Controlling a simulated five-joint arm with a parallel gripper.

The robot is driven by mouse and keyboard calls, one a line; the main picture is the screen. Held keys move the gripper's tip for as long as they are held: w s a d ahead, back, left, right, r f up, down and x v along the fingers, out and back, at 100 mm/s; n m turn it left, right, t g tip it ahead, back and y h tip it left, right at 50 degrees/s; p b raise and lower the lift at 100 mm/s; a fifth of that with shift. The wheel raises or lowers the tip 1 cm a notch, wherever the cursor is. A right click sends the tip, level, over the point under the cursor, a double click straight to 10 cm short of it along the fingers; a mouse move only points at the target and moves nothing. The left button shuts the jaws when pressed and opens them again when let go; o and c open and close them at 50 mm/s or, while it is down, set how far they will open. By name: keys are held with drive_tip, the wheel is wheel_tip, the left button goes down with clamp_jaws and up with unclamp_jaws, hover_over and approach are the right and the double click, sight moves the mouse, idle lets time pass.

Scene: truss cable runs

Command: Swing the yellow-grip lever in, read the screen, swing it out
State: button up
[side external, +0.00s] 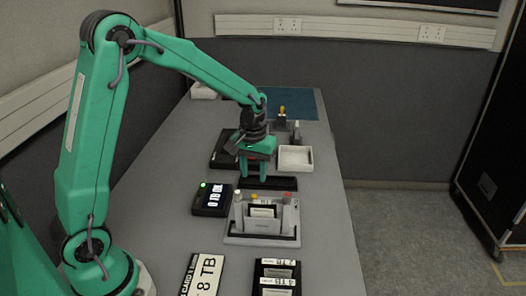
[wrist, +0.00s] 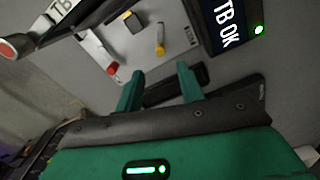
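A grey block (side external: 232,239) holds cards and has a lever with a yellow grip (side external: 238,197) at its left end. In the wrist view this yellow grip (wrist: 160,49) stands just beyond my fingers, not touching them. I cannot tell whether the lever is in or out. A black screen unit (side external: 210,200) lies left of the block with a green light on. Its screen (wrist: 228,22) reads "TB OK" in the wrist view; the leading character is cut off there and unclear in the side view. My gripper (side external: 255,177) is open and empty, pointing down behind the block; its fingers (wrist: 159,82) show apart.
A white post with a red top (side external: 288,197) stands at the block's right end. A black bar (side external: 284,183) lies behind the block near my fingers. A white tray (side external: 296,167) is behind right. Labelled cards (side external: 276,284) and a sign (side external: 203,276) lie in front.

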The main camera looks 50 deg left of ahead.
sight(254, 195)
drive_tip(key=shift+f, duration=3.9)
clamp_jaws()
